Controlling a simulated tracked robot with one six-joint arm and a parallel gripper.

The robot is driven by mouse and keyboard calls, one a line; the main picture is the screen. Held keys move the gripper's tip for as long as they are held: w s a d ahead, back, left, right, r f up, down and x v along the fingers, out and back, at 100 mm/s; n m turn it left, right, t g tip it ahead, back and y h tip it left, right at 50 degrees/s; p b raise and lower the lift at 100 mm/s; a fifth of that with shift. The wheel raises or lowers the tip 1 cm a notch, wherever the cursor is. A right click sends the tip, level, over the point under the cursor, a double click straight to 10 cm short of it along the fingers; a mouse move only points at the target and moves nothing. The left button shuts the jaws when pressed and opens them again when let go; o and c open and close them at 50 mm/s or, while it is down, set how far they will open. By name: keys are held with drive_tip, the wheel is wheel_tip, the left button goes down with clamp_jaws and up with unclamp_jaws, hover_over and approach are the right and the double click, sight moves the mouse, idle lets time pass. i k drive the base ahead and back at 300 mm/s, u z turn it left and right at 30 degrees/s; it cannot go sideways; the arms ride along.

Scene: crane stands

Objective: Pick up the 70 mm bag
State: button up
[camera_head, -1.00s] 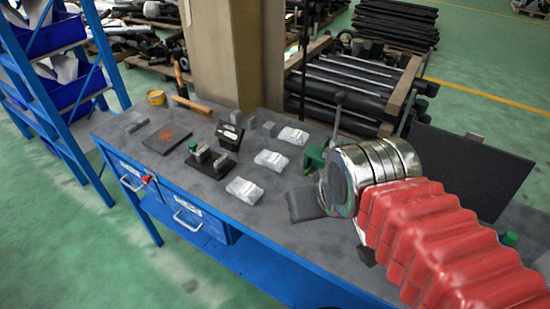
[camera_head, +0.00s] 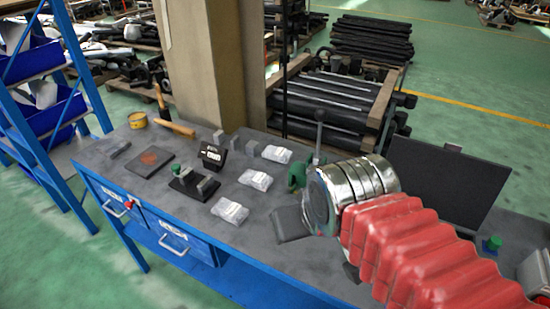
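Three clear plastic bags of small parts lie in a slanting row on the dark top of the blue workbench (camera_head: 135,189). The far bag (camera_head: 276,154) is beside grey blocks, the middle bag (camera_head: 256,179) is in between, and the near bag (camera_head: 230,210) is close to the front edge. I cannot read any size on them, so which is the 70 mm bag is unclear. My arm, with a red ribbed sleeve and a silver wrist, reaches in from the right. My gripper's fingers are hidden; the dark grey part left of the wrist may belong to it.
A black device with a display (camera_head: 212,157) and a small black stand (camera_head: 194,184) are left of the bags. A hammer (camera_head: 176,128), a yellow tin (camera_head: 137,120) and a dark plate (camera_head: 147,162) lie farther left. A green vise (camera_head: 299,176) and a black panel (camera_head: 446,184) are right.

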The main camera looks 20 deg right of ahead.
sight(260, 181)
drive_tip(key=u, duration=1.9)
drive_tip(key=i, duration=0.4)
drive_tip(key=u, duration=0.35)
